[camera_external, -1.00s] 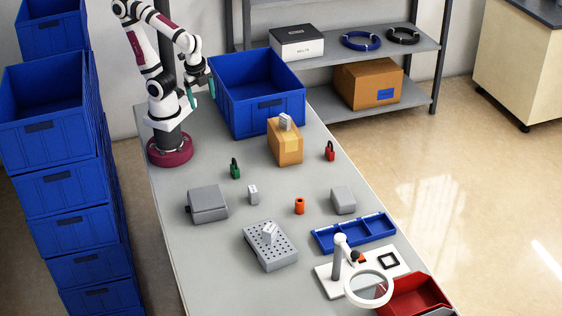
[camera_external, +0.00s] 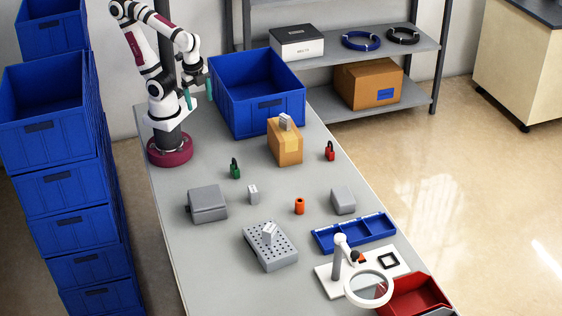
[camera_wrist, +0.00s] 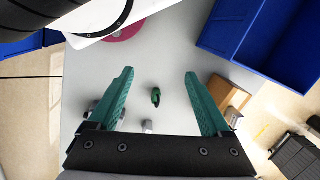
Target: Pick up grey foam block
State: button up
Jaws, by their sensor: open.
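The grey foam block (camera_external: 343,200) appears to be the plain rounded grey block on the right half of the table, behind the blue divided tray. I cannot make it out for certain in the wrist view. My gripper (camera_external: 198,93) is open and empty, high beside the large blue bin and far from the block. Its two green fingers stand wide apart in the wrist view (camera_wrist: 160,75), with bare table and a green padlock (camera_wrist: 155,97) seen between them.
A grey latched box (camera_external: 207,204), small grey part (camera_external: 253,194), orange cylinder (camera_external: 299,206) and red padlock (camera_external: 330,151) stand around. A cardboard box (camera_external: 285,146), blue bin (camera_external: 256,94), perforated block (camera_external: 270,246), blue tray (camera_external: 354,232) and magnifier (camera_external: 340,258) are obstacles.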

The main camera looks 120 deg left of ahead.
dwell(0.4)
jog(key=shift+o, duration=1.4)
jog(key=w+d+f+m+h, duration=0.15)
jog(key=w+h, duration=0.25)
jog(key=w, duration=0.8)
jog(key=w+d+m+h, duration=0.2)
jog(key=w+d+h, duration=0.15)
jog(key=w, duration=0.75)
jog(key=w+a+f+t+h, duration=0.2)
jog(key=w+a+f, duration=0.1)
jog(key=w, duration=0.4)
jog(key=w+a+f+t+h, duration=0.2)
jog(key=w+a+f, duration=0.15)
jog(key=w, duration=0.35)
jog(key=m+t, duration=0.1)
jog(key=t, duration=0.4)
send_near(341, 191)
jog(key=shift+h, duration=0.45)
jog(key=x, duration=1.1)
jog(key=shift+w+a+f, duration=0.2)
jog(key=shift+f, duration=0.15)
